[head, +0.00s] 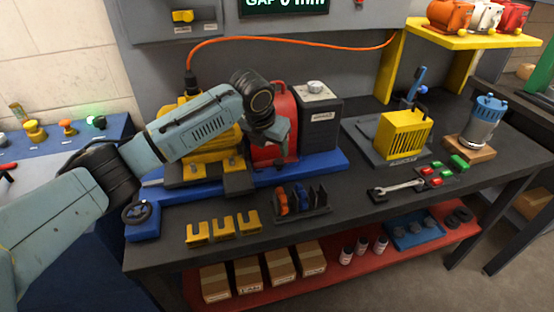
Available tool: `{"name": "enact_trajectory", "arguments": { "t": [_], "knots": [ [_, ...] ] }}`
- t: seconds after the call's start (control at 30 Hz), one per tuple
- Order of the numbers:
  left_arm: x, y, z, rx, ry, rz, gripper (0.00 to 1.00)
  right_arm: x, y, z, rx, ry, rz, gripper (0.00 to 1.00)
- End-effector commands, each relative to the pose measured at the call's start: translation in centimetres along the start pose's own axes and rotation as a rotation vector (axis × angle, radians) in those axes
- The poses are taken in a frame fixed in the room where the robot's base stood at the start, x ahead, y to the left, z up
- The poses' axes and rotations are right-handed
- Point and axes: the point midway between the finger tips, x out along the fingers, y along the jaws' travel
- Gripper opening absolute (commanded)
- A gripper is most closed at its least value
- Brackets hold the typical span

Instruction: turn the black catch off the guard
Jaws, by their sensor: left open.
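A red guard (290,108) stands on the blue base rail between the yellow motor (202,160) and a dark grey box-shaped unit (320,122). My left arm reaches in from the left across the motor. My left gripper (281,136) is open in front of the red guard and covers part of its front face. I cannot tell whether it touches the guard. I cannot make out the black catch; my gripper and wrist hide part of the guard. My right gripper is not in view.
Yellow slotted pieces (223,229) and a small dark rack (301,201) lie along the bench front. A yellow caged unit (404,134), a wrench (398,188) and a blue-topped cylinder (484,122) are to the right. An orange cable (290,42) arches behind. The bench centre-right is mostly clear.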

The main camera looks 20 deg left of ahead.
Motion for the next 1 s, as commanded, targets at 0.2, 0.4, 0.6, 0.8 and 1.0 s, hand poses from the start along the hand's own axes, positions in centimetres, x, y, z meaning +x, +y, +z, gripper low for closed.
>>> {"name": "enact_trajectory", "arguments": {
  "t": [0.2, 0.4, 0.6, 0.8, 1.0],
  "knots": [
    [4.6, -0.1, -0.1, -0.001, 0.003, -0.001, 0.52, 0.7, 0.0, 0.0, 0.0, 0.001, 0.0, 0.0],
    [6.7, -0.1, -0.1, 0.0, 0.001, 0.0, 0.52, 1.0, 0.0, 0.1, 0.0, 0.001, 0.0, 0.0],
    [7.2, 0.0, 0.0, 0.0, -0.001, 0.001, 0.52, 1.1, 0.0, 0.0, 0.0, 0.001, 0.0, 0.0],
    [7.2, 0.0, 0.0, 0.0, -0.001, 0.0, 0.51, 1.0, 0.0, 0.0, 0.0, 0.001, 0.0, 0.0],
    [7.2, 0.0, 0.0, 0.0, 0.0, 0.0, 0.24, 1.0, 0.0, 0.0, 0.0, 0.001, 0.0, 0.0]
  ]
}}
